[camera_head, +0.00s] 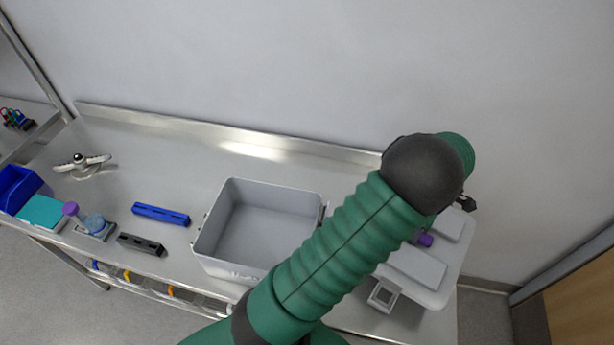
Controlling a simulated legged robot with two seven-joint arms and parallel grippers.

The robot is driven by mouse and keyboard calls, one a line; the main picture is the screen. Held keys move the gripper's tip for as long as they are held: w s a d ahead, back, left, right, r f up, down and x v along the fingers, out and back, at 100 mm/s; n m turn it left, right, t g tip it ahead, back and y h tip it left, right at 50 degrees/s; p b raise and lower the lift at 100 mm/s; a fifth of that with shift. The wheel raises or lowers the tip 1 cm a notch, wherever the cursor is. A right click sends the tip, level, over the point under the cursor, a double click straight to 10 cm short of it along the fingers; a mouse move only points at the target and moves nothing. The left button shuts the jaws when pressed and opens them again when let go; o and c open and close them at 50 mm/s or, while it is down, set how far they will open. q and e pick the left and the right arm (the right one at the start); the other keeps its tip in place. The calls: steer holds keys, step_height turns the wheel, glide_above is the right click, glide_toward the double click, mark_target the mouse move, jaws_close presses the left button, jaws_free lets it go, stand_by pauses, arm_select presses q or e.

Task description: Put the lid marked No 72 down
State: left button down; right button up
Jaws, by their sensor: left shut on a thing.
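A pale grey lid-like panel (416,266) with raised flat areas is at the right end of the bench, partly behind my green left arm. I cannot read a number on it, nor tell if it touches the bench. My left gripper (466,203) shows only as a small dark part past the arm's black joint, at the panel's far edge. It is shut on the panel, though its fingertips are mostly hidden. A grey open box (262,222) stands empty left of my arm, with small unreadable lettering on its front. My right gripper is not in view.
A silver three-armed piece (82,164) and blue bin (17,189) are farther left. A small square frame (383,295) is near the front edge.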

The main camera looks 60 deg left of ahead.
arm_select(q)
steer(key=n, duration=0.1)
steer(key=a+n, duration=0.1)
steer(key=w+n, duration=0.1)
steer(key=n, duration=0.1)
steer(key=shift+a+r, duration=0.2)
steer(key=shift+a, duration=0.15)
step_height(320, 180, down, 10)
steer(key=shift+r+p, duration=0.1)
steer(key=shift+p, duration=1.05)
steer(key=shift+f+b, duration=0.35)
steer(key=shift+f, duration=0.25)
steer(key=c, duration=1.1)
jaws_free()
steer(key=shift+o, duration=0.2)
